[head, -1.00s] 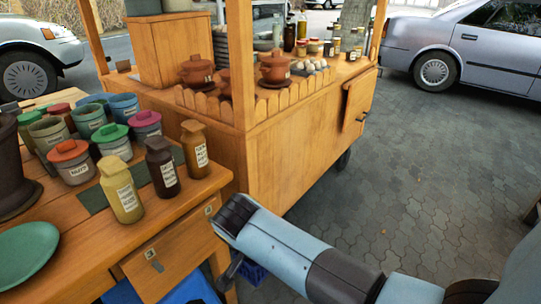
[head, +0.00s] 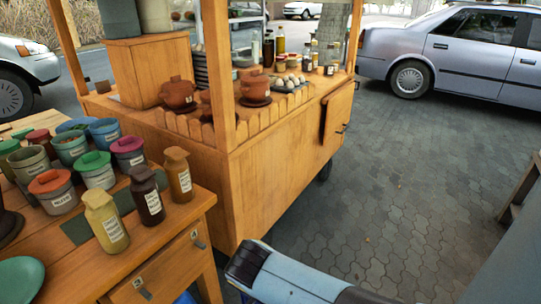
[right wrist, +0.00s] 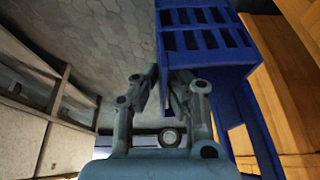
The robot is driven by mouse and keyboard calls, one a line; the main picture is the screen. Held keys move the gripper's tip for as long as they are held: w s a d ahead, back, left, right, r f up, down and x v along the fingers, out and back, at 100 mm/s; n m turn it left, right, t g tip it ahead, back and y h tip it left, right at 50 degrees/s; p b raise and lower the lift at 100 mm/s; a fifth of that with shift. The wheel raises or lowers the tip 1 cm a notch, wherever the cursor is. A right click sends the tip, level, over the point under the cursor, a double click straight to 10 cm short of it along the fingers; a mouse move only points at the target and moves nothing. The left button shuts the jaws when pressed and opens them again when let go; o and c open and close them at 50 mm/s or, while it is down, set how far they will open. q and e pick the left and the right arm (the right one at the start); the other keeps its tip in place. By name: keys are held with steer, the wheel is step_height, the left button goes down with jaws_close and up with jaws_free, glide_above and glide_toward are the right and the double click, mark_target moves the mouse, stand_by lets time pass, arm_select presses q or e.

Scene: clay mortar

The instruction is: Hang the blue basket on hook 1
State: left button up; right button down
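The blue basket (right wrist: 207,38) is large in the right wrist view, with slotted openings in its wall. My right gripper (right wrist: 163,82) has its fingers on either side of the basket's near left edge and appears shut on it. My left gripper is not in view.
A wooden table (head: 170,225) with jars and bottles stands at the left. A wooden cart (head: 275,165) with clay pots stands behind it. Orange wood (right wrist: 270,95) is close beside the basket in the right wrist view. Open paving (head: 400,190) lies right of the cart.

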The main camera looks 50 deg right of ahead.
steer(key=s+p, duration=0.2)
steer(key=s, duration=0.2)
steer(key=shift+s+d, duration=0.15)
steer(key=shift+s, duration=0.05)
stand_by(0.4)
